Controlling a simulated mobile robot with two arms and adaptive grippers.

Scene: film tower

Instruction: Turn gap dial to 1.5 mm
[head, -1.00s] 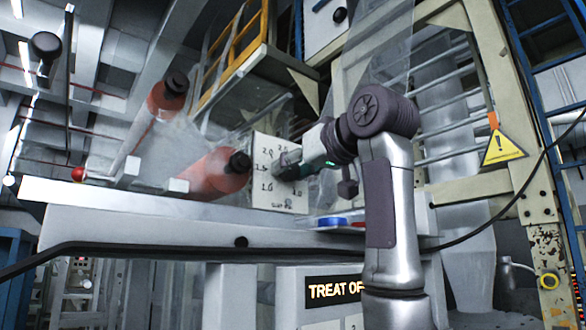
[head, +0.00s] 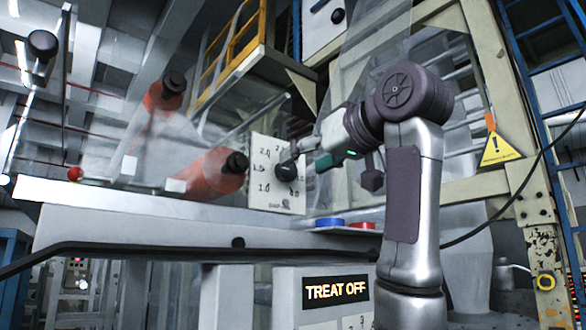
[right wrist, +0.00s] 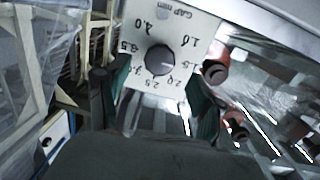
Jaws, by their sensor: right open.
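The gap dial is a dark round knob (head: 286,172) on a white plate (head: 262,201) printed with numbers around it. In the right wrist view the knob (right wrist: 160,60) sits near top centre, and its light pointer mark seems to point towards the 1.5 at its right. My right gripper (head: 303,157) is open and empty, just off the plate to the right of the knob in the head view. In the right wrist view its fingers (right wrist: 158,78) stand wide apart on either side of the knob, with no visible contact. My left gripper is not in view.
Orange-red rollers (head: 213,173) with dark ends lie left of the plate. A blue disc (head: 329,222) and a red disc (head: 362,225) sit on the ledge below. A lit TREAT OFF display (head: 336,291) is lower down. A yellow warning sign (head: 497,149) hangs at right.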

